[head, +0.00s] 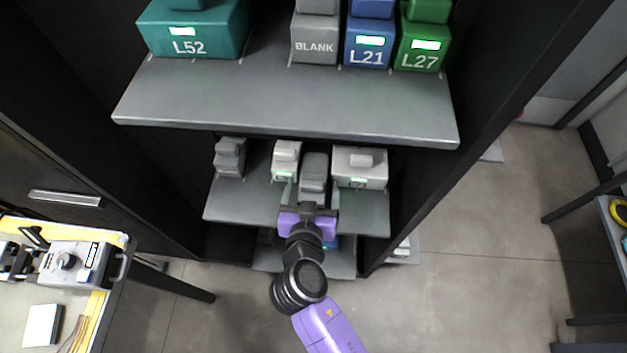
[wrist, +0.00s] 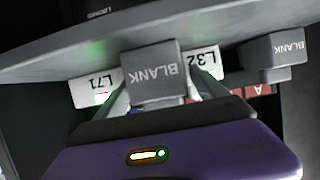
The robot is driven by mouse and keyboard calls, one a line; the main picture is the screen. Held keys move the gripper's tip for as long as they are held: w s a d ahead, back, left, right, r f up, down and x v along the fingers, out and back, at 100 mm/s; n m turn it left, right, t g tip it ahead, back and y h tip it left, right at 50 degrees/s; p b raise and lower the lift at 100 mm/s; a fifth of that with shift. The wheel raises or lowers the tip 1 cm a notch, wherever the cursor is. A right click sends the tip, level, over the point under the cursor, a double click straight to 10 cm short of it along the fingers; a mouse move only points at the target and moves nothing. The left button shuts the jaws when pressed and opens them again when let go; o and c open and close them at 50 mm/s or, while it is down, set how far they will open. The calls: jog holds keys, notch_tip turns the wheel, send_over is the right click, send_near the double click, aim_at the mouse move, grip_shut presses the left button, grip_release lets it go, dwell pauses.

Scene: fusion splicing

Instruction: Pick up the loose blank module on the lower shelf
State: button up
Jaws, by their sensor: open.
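A grey blank module (head: 313,174) stands on the lower shelf (head: 238,206), between two white modules. In the wrist view this module (wrist: 156,75) is in the centre, with the word BLANK facing me. My gripper (head: 311,195) is open in front of the shelf, with one finger on each side of this module. I cannot tell whether the fingers touch it. In the wrist view my gripper (wrist: 162,96) covers the module's lower part. A second grey module (head: 230,157) stands at the shelf's left end; it shows as another BLANK (wrist: 285,47) at the right of the wrist view.
White modules (head: 286,160) and (head: 360,168) stand close beside the central blank. The upper shelf (head: 290,100) overhangs and carries a teal L52 (head: 195,30), a grey BLANK (head: 315,45), a blue L21 (head: 368,45) and a green L27 (head: 420,48). Dark cabinet walls flank both sides.

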jog(key=c, duration=1.5)
